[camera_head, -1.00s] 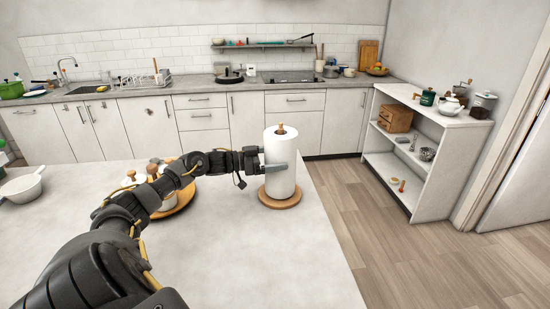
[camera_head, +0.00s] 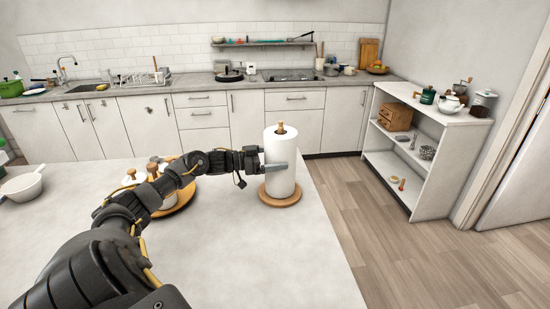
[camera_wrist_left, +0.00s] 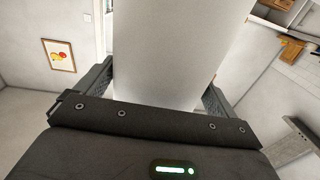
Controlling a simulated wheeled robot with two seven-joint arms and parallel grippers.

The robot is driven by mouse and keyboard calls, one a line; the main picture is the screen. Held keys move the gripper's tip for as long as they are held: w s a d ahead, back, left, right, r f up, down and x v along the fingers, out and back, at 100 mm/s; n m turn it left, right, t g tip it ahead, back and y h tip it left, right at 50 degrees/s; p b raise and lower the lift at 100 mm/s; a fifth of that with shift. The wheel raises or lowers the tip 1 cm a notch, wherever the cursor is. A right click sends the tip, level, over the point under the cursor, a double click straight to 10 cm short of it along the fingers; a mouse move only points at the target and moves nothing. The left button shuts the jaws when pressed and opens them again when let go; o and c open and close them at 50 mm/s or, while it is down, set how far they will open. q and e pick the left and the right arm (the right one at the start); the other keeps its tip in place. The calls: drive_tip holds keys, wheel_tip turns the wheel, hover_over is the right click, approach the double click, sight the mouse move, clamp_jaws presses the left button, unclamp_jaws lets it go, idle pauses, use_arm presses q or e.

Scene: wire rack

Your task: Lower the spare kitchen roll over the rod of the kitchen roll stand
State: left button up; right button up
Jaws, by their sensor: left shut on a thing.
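The white kitchen roll (camera_head: 281,182) stands upright around the rod of the kitchen roll stand. The tip of the wooden rod (camera_head: 281,127) shows above the roll, and the stand's round wooden base (camera_head: 280,198) shows below it. The roll looks to be down at or very near the base; I cannot see any clear gap. My left gripper (camera_head: 277,167) is shut on the roll from the left side. In the left wrist view the roll (camera_wrist_left: 170,50) fills the space between the two fingers. My right gripper is not in view.
A round wooden tray (camera_head: 185,199) with several white lidded jars is behind my left arm. The stand is near the table's right edge. The tabletop in front of it is clear.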

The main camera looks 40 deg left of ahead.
sight(265, 159)
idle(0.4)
use_arm(q)
drive_tip(key=o, duration=1.1)
drive_tip(key=shift+p+v, duration=1.35)
drive_tip(key=shift+v, duration=1.65)
